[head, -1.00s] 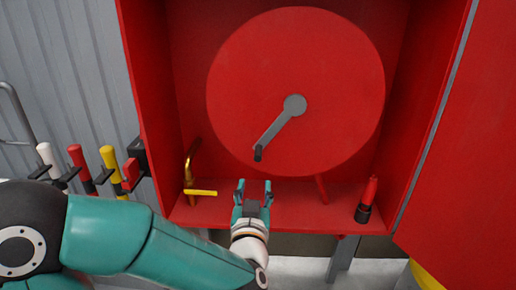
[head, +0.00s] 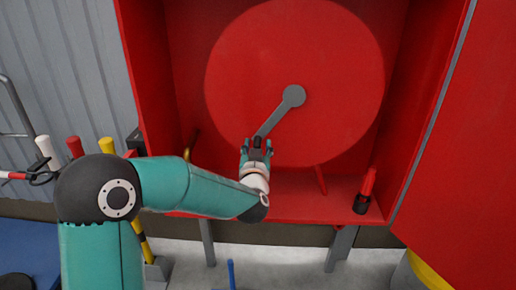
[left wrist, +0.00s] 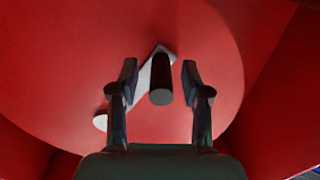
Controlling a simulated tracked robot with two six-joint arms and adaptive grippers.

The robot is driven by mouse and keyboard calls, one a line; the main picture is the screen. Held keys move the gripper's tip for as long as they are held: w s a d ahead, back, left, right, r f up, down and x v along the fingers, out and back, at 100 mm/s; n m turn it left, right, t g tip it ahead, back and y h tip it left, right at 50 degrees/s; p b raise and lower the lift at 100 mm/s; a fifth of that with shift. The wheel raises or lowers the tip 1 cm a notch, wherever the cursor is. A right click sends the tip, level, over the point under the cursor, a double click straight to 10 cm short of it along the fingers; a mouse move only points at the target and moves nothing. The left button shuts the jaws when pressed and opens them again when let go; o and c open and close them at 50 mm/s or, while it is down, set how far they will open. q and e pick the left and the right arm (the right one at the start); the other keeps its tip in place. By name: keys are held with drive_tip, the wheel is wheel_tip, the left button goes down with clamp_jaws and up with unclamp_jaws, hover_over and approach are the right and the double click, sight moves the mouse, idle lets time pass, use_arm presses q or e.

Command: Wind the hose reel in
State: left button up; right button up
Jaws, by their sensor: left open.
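The red hose reel (head: 330,60) is a large round disc inside the open red cabinet. A grey crank arm (head: 275,117) runs from its hub (head: 293,96) down and to the left. The crank's dark handle (head: 257,142) is at the lower end. My left gripper (head: 257,146) is at the handle with its fingers open. In the left wrist view, the handle (left wrist: 161,84) stands between the two open fingers (left wrist: 160,80), with gaps on both sides. My right gripper is not in view.
A black and red nozzle (head: 365,190) stands on the cabinet floor at right. The open red cabinet door (head: 465,150) fills the right side. White, red and yellow handled tools (head: 75,147) hang at left. A brass valve (head: 190,145) is partly hidden behind my left arm.

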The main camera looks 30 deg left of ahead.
use_arm(q)
drive_tip(key=shift+c, duration=0.3)
clamp_jaws()
